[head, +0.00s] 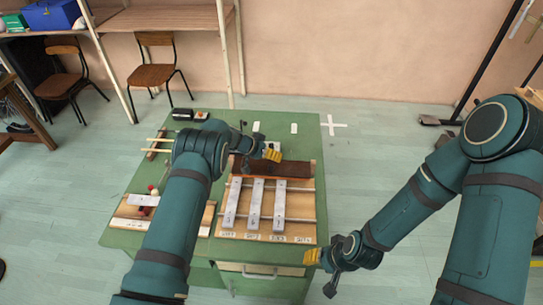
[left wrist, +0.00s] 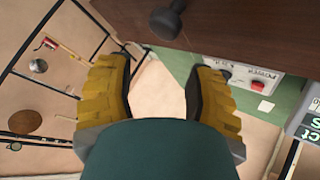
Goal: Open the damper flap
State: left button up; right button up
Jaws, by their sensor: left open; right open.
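A dark brown wooden panel (head: 292,170), which looks like the damper flap, lies across the back of the bar instrument on the green table. In the left wrist view a dark brown board (left wrist: 245,30) with a dark round knob (left wrist: 167,22) fills the top. My left gripper (head: 272,154) is at the panel's back edge; its yellow fingers (left wrist: 160,90) are open and empty, with the knob beyond their tips. The arm hides part of the panel in the head view. My right gripper (head: 318,257) is open and empty by the table's front right corner.
Several silver bars (head: 254,204) lie in front of the panel. A drawer handle (head: 260,272) is on the table's front. Open floor (head: 375,155) lies right of the table.

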pick_arm(q)
jog(key=v, duration=1.1)
jog(key=shift+s+a+r, duration=0.2)
jog(key=shift+a+r, duration=0.05)
jog(key=shift+r, duration=0.05)
